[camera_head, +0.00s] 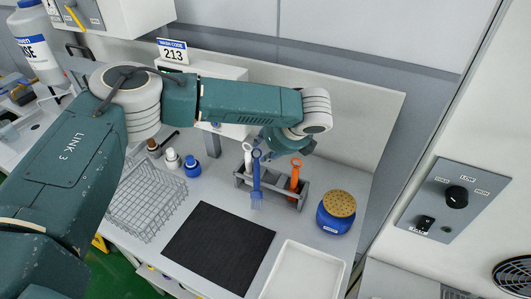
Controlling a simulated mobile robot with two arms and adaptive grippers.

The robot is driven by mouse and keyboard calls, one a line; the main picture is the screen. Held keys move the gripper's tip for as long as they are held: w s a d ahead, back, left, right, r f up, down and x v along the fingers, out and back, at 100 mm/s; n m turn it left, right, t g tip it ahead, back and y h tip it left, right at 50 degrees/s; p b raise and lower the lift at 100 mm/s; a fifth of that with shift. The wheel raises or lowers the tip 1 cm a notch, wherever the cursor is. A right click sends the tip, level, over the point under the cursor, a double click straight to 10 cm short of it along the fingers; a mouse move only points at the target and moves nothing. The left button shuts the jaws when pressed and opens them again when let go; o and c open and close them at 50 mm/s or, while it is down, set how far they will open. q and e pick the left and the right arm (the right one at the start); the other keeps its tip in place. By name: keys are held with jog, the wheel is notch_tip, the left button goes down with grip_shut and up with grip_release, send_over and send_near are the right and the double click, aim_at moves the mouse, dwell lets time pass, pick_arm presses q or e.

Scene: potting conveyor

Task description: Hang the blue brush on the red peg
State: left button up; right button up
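The blue brush (257,181) is upright, ring end at the top and bristles down. It shows in front of the grey caddy (271,194), its lower end overlapping the caddy's front wall. My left gripper (264,146) is at the brush's upper end, below my wrist, and appears shut on it; the fingertips are small and partly hidden. I cannot tell how far the bristles are above the table. My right gripper is not in view. No red peg can be made out.
The caddy holds an orange brush (295,178) and a white one (247,157). A blue jar (335,217) stands to the right. A wire basket (147,203), black mat (219,246) and white tray (302,272) lie in front. Small bottles (192,167) stand behind the basket.

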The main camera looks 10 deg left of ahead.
pick_arm(q)
jog(key=b+v, duration=0.2)
jog(key=v, duration=0.9)
jog(key=shift+d, duration=0.15)
